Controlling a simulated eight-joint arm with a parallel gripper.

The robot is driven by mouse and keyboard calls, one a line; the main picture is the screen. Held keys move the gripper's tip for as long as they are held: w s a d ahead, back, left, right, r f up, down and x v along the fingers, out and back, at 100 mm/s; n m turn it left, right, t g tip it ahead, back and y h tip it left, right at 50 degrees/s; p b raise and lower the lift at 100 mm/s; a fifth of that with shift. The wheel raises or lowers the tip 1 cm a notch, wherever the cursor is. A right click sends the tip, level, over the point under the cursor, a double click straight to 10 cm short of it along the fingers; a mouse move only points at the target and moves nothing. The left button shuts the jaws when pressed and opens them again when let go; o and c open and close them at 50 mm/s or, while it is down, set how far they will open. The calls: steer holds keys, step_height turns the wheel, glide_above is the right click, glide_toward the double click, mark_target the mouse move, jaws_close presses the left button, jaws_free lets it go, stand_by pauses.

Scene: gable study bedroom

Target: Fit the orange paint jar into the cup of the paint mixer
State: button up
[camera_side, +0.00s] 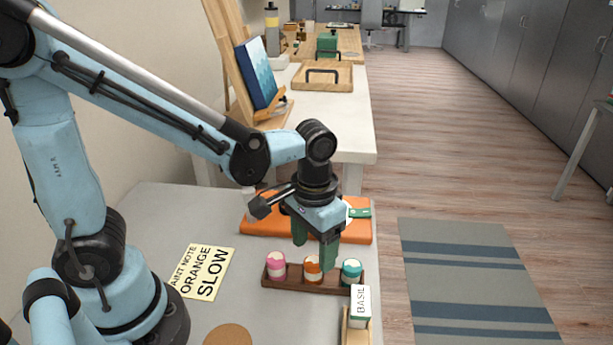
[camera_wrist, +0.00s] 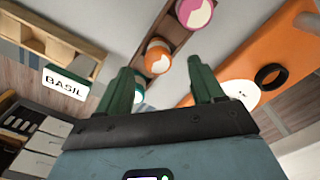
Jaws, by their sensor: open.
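The orange paint jar (camera_side: 313,271), with an orange lid and pale band, stands in the middle of a dark wooden rack (camera_side: 290,284). A pink jar (camera_side: 276,264) is on its left and a teal jar (camera_side: 351,270) on its right. My gripper (camera_side: 314,252) is open and empty, pointing down just above the orange jar. In the wrist view, the orange jar (camera_wrist: 158,57) shows between the green fingertips (camera_wrist: 161,70). An orange slab (camera_wrist: 285,50) with a white disc (camera_wrist: 241,93) and a black ring (camera_wrist: 271,75) lies behind the rack; I cannot tell whether it is the paint mixer.
A box marked BASIL (camera_side: 360,303) stands in a wooden holder close to the rack's right end. A yellow note reading "ORANGE SLOW" (camera_side: 203,272) lies left on the grey table. A white bench (camera_side: 340,125) with an easel stands behind.

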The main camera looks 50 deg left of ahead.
mark_target(313, 261)
steer(key=shift+d+f, duration=0.1)
steer(key=shift+f, duration=2.2)
steer(key=c, duration=1.2)
